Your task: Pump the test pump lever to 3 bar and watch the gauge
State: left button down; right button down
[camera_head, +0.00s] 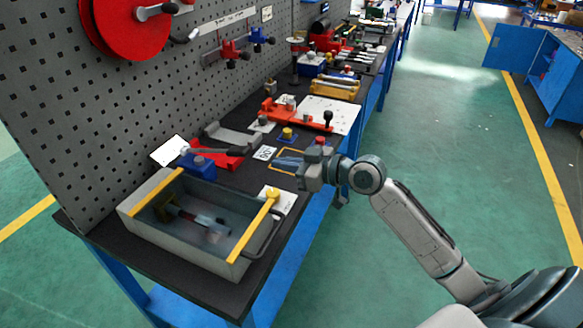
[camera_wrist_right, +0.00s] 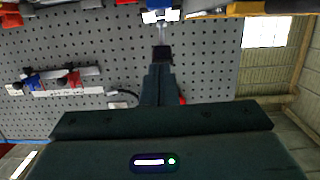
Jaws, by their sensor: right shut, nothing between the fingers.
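The test pump, a red base with a blue block (camera_head: 198,166), stands on the bench behind the grey tank. Its lever (camera_head: 228,151), a metal rod with a dark grip, points right towards my right gripper (camera_head: 279,161). That gripper is shut and empty, its fingers pointing left, apart from the lever in the head view. In the right wrist view the shut fingers (camera_wrist_right: 158,85) point at the dark grip (camera_wrist_right: 162,53), with the rod beyond; whether they touch cannot be told. No gauge reading is legible. My left gripper is out of view.
A grey tank (camera_head: 258,232) with yellow strips fills the near bench end. A pegboard (camera_head: 110,110) rises behind. An orange-red fixture (camera_head: 296,114) and other tools stand farther along. The green aisle floor to the right is clear.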

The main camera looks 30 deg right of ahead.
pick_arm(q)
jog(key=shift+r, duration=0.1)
pick_arm(e)
jog(key=shift+v, duration=0.95)
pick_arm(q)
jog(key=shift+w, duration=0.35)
